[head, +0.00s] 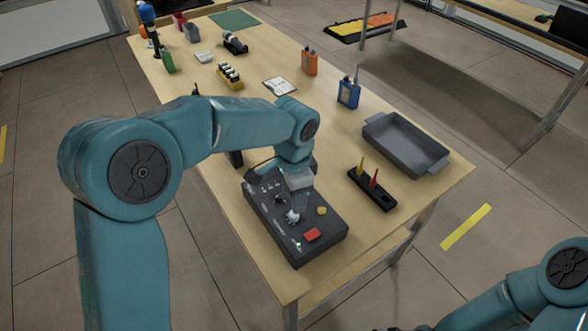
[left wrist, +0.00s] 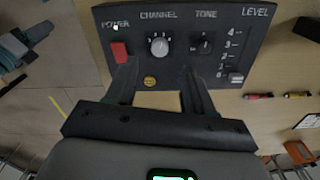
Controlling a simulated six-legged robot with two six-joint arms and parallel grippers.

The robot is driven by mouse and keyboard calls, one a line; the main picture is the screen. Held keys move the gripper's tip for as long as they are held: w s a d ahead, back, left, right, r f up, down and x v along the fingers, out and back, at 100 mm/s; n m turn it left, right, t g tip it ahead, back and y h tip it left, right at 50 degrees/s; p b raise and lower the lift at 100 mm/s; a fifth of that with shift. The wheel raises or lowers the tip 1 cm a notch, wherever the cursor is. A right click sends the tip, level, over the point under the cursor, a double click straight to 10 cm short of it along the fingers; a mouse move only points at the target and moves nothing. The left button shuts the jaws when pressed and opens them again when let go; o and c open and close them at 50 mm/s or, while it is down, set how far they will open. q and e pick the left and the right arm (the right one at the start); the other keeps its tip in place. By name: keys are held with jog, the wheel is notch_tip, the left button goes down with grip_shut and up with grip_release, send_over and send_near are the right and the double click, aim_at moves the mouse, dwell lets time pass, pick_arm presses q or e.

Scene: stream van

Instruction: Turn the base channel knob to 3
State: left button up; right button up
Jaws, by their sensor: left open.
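The base (head: 268,217) is a dark control box near the front of the wooden table; it also shows in the left wrist view (left wrist: 262,20). Its channel knob (left wrist: 159,46) is round and grey, with small numbers around its top; which number it points to is too small to tell. In the head view the knob (head: 293,217) is just in front of my left gripper (head: 296,203). In the left wrist view my left gripper (left wrist: 160,76) is open and empty, its two fingers apart and just below the knob, on either side. My right gripper is out of view.
The box also has a red power switch (left wrist: 119,52), a yellow button (left wrist: 150,81), a tone knob (left wrist: 202,46) and a level slider (left wrist: 235,77). A black holder (head: 372,190) and a grey tray (head: 405,145) stand to the right. Blue (head: 348,93) and orange (head: 309,62) radios stand farther back.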

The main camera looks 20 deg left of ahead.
pick_arm(q)
notch_tip(320, 180, up, 10)
jog(key=shift+f, duration=0.15)
dwell(0.6)
